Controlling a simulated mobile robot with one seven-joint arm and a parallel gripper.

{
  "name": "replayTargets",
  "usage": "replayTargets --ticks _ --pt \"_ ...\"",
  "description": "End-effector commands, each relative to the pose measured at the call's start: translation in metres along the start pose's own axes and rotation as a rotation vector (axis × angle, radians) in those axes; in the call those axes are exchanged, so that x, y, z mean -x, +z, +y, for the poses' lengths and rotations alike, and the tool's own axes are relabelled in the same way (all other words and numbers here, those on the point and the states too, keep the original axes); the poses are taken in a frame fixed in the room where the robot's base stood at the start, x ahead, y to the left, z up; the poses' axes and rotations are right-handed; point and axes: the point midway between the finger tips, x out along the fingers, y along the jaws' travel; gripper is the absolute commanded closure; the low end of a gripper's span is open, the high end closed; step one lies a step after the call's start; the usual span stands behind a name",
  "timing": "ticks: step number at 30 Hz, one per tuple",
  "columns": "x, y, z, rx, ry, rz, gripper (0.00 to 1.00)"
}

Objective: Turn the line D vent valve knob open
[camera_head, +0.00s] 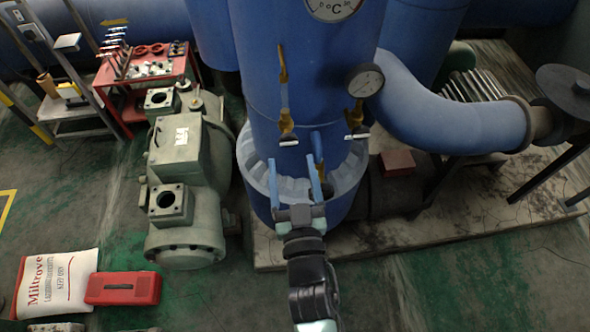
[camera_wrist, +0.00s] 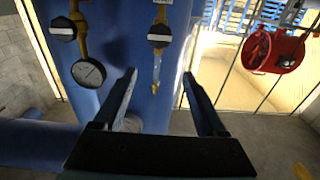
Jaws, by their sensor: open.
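Two brass valves are on the blue vessel. In the head view the left valve (camera_head: 286,124) has an upright brass stem above it, and the right valve (camera_head: 356,116) has a round gauge (camera_head: 364,80). In the wrist view each has a dark knob with a pale label: one knob (camera_wrist: 63,28) by the gauge, the other (camera_wrist: 159,36) above a thin tube. The labels are too small to read, so I cannot tell which is line D. My gripper (camera_head: 292,162) is open and empty, below the valves and apart from both knobs. Its fingertips (camera_wrist: 158,75) straddle the thin tube in the wrist picture.
A blue pipe (camera_head: 450,122) bends off to the right. A grey-green compressor (camera_head: 188,170) stands left of the vessel. A red cart (camera_head: 150,85) with tools is at the back left. A red box (camera_head: 122,288) and white sack (camera_head: 58,283) lie front left.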

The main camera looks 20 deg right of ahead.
Motion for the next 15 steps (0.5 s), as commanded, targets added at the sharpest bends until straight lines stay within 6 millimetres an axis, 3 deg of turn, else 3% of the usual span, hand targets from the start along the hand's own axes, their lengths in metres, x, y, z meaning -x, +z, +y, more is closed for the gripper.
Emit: replayTargets --ticks 3,6,15 --pt "0.018 0.023 0.005 0.001 0.002 -0.043 0.26" --pt "0.021 0.029 0.006 -0.001 0.002 -0.052 0.26" --pt "-0.008 0.031 0.005 0.000 0.001 -0.051 0.26"
